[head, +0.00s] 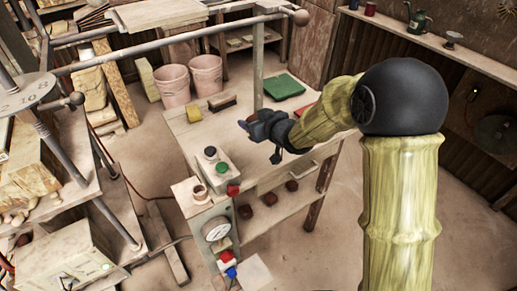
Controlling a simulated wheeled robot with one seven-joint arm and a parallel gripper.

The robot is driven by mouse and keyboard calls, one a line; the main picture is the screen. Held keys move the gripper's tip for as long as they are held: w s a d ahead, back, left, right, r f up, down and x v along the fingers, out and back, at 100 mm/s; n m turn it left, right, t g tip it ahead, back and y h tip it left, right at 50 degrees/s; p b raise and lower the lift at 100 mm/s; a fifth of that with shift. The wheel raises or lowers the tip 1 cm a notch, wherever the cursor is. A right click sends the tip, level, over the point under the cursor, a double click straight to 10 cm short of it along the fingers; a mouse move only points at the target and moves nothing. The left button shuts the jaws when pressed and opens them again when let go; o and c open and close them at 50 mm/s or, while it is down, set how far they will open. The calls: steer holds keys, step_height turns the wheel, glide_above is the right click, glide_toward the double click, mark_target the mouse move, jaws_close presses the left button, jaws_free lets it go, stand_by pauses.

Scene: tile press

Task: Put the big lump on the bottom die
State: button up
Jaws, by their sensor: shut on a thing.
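My gripper (256,130) is over the worktable (205,140), its dark jaws pointing left. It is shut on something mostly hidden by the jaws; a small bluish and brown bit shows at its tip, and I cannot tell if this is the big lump. Several dark red-brown lumps (270,198) sit on the shelf below the tabletop. I cannot make out the bottom die with certainty. A green plate (284,87) lies on the tabletop behind my gripper, and a red piece beside it is partly hidden by my arm.
A control box with black and green buttons (222,168) stands at the table's front left, near a pillar with a round gauge (215,230). Two pink buckets (206,75) stand behind. Floor at right is clear.

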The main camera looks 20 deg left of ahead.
mark_target(254, 150)
steer(key=shift+s, duration=0.1)
steer(key=shift+f, duration=0.25)
step_height(254, 150, down, 4)
steer(key=shift+r, duration=0.1)
steer(key=shift+f, duration=0.35)
steer(key=shift+w+d, duration=0.15)
steer(key=shift+w, duration=0.05)
steer(key=shift+s+r, duration=0.1)
steer(key=shift+s, duration=0.05)
steer(key=shift+f, duration=0.2)
steer(key=f, duration=0.4)
steer(key=shift+s+a+f+b, duration=0.1)
steer(key=shift+a+f+b, duration=0.1)
steer(key=shift+b, duration=0.1)
